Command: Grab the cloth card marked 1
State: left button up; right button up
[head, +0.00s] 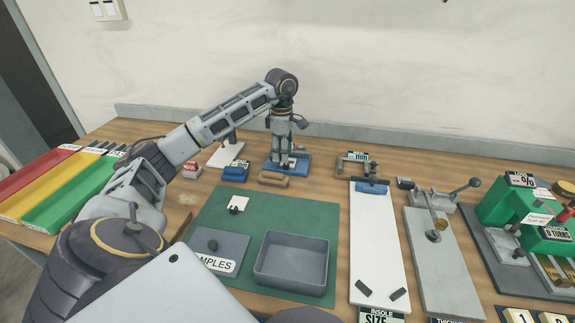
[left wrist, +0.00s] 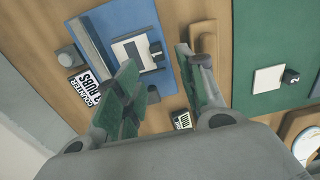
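A white cloth card (left wrist: 128,54) with a dark tab lies on a blue board (left wrist: 106,25) in the left wrist view; I cannot read its mark. In the head view, my left gripper (head: 283,162) points down over that blue board (head: 272,166) and hides most of the card. In the left wrist view, the left gripper's fingers (left wrist: 170,88) are apart, with nothing held between them; the card lies just beyond their tips. Another white card (head: 238,204), with a dark tab marked 2 in the left wrist view (left wrist: 268,80), lies on the green mat. My right gripper is not in view.
A wooden block (head: 273,179) and a rub counter (left wrist: 84,88) sit close to the blue board. A grey tray (head: 293,268) and a samples plate (head: 216,252) are on the green mat (head: 318,212). Coloured bins (head: 60,190) are left, metal fixtures (head: 437,245) right.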

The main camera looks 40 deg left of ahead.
aim_at(283, 169)
pick_arm(q)
notch_tip(283, 169, down, 3)
jog(key=shift+d+r, duration=0.1)
jog(key=shift+d, duration=0.05)
jog(key=shift+f, duration=0.75)
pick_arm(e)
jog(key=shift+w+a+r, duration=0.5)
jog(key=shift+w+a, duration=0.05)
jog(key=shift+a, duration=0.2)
pick_arm(q)
jog(key=shift+c, duration=0.5)
jog(key=c, duration=0.7)
jog(key=shift+c, duration=0.3)
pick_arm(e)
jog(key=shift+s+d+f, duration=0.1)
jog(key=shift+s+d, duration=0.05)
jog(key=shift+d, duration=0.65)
